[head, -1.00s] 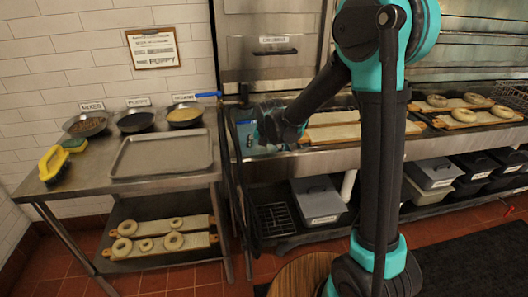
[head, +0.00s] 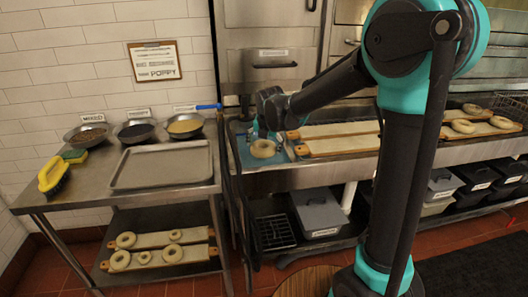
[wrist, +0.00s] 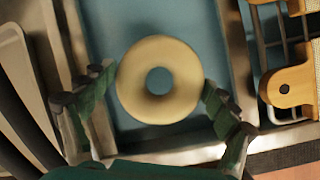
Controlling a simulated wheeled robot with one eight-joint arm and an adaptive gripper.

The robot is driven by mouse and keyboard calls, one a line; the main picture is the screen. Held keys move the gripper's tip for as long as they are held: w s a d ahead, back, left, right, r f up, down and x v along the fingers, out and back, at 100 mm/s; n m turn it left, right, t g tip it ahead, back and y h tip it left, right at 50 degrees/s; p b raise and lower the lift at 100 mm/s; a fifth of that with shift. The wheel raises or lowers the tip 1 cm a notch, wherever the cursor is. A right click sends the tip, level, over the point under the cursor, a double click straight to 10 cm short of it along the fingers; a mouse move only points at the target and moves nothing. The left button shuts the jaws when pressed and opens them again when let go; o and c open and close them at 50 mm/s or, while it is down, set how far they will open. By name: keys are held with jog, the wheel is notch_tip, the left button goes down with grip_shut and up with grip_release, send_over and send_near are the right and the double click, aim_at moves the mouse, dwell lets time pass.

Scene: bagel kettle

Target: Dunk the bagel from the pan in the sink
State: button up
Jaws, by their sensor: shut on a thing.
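The bagel (head: 263,155) is a pale ring held over the blue-bottomed sink (head: 243,160) in the head view. In the wrist view, the bagel (wrist: 160,52) lies flat between the green fingers of my gripper (wrist: 160,80), which press on its left and right sides. The sink (wrist: 105,25) with its blue bottom shows beneath it. I cannot tell whether the bagel touches the bottom. In the head view, my gripper (head: 264,135) is small and partly hidden behind the wrist. The metal pan (head: 165,165) on the left table is empty.
Wooden-handled boards (head: 335,146) lie right of the sink, close to my gripper. Bowls (head: 135,132), a yellow brush (head: 52,175) and a sponge stand on the left table. Several bagels sit on boards (head: 155,239) on the lower shelf. A dark hose hangs left of the sink.

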aim_at(263, 142)
jog(key=shift+r, duration=2.5)
